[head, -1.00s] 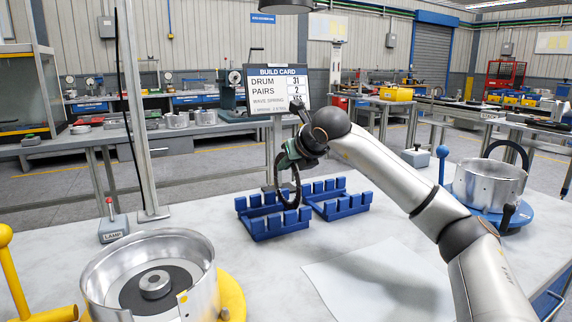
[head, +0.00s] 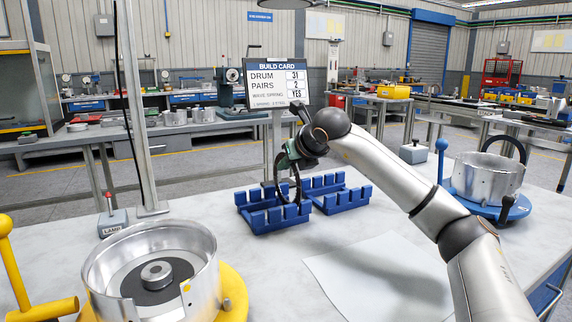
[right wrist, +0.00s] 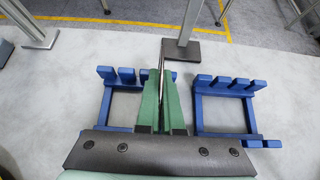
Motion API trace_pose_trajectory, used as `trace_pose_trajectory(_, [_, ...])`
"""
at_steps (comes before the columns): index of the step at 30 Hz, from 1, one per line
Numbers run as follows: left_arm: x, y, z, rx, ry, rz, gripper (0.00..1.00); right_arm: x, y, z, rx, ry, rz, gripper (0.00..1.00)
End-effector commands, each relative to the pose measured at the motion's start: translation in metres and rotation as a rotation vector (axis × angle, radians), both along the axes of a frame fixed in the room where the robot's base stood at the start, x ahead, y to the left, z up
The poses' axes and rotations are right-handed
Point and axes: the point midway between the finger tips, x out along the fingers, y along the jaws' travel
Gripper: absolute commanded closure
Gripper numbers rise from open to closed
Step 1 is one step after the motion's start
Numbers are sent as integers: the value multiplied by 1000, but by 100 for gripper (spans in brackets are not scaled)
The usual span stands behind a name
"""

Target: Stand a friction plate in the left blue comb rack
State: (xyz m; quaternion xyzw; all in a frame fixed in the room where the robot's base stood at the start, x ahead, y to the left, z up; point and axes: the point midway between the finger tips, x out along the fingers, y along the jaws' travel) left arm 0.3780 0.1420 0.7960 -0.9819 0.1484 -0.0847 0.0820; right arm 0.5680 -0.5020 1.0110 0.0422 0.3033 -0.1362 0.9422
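The left blue comb rack (head: 272,221) stands on the bench; it also shows left of the fingers in the right wrist view (right wrist: 105,108). My right gripper (head: 285,160) has its green fingers (right wrist: 160,100) closed on a dark ring-shaped friction plate (head: 278,189). The plate hangs upright, near the left rack's right end in the head view. In the right wrist view the plate (right wrist: 162,58) shows as a thin edge between the two racks, nearer the left one. I cannot tell whether it touches the rack. My left gripper is out of view.
A second blue comb rack (head: 341,201) stands close on the right. A silver drum (head: 150,262) on a yellow base is at front left, another drum (head: 487,177) on a blue base at right. A post (head: 138,130) and the build card (head: 277,83) stand behind. A pale sheet (head: 375,275) lies in front.

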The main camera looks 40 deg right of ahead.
Motion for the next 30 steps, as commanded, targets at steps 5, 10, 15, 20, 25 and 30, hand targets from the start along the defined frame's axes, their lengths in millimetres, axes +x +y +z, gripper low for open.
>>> trace_pose_trajectory(5, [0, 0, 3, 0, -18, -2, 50, 0, -1, 0, 0, -1, 0, 100])
trace_pose_trajectory(10, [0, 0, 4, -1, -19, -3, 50, 0, -1, 0, 0, -1, 0, 100])
trace_pose_trajectory(15, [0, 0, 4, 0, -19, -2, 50, 0, -1, 0, 0, -1, 0, 90])
trace_pose_trajectory(20, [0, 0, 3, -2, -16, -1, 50, 0, -1, 0, 0, -1, 0, 72])
trace_pose_trajectory(25, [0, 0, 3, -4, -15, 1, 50, 0, 0, -1, 0, -1, 0, 62])
trace_pose_trajectory(30, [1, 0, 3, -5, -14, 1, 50, 0, 0, -1, 0, 1, 0, 62])
